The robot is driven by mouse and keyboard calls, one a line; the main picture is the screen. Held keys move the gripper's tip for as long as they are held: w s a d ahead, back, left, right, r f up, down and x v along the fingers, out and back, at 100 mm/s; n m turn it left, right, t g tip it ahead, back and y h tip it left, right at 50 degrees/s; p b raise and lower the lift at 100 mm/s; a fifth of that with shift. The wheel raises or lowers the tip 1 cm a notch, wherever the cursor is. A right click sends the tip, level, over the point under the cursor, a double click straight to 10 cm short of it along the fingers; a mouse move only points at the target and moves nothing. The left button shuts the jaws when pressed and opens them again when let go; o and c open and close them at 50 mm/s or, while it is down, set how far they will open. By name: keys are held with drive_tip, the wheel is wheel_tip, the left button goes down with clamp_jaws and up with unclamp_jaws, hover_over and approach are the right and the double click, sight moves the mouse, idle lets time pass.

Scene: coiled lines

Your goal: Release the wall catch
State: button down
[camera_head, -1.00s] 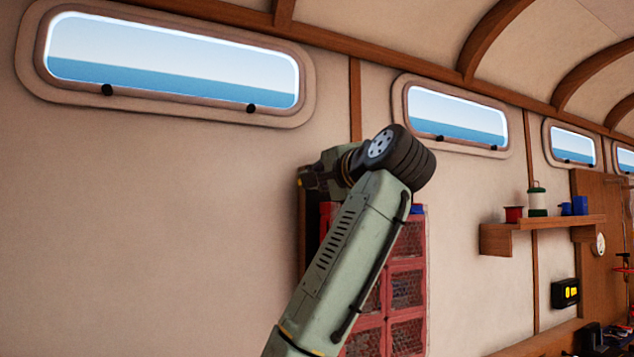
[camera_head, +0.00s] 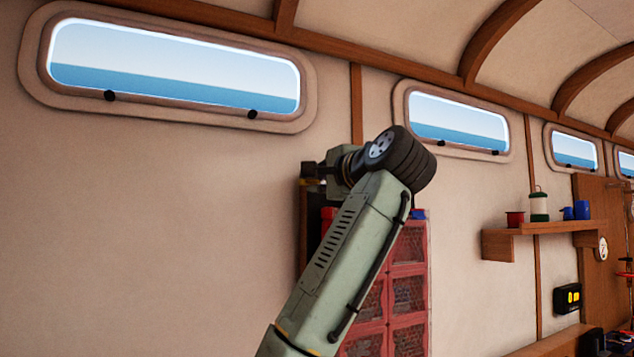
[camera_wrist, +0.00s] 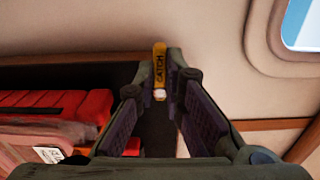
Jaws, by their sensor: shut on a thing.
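My gripper (camera_wrist: 160,84) is shut on the catch, one dark finger on each side. In the head view my gripper (camera_head: 311,171) is small, near the wall at the upper left of a red mesh-fronted cabinet. The catch cannot be made out there.
The red cabinet (camera_head: 408,290) stands against the wall, partly behind my arm. Red items (camera_wrist: 55,105) lie left of my gripper in the wrist view. A window (camera_head: 170,68) is above left. A wooden shelf (camera_head: 510,240) holds small containers at right.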

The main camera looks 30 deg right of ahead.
drive_tip(key=c, duration=1.7)
unclamp_jaws()
drive_tip(key=shift+s, duration=0.15)
drive_tip(key=s, duration=1.1)
drive_tip(key=shift+s+a, duration=0.35)
drive_tip(key=shift+s, duration=0.05)
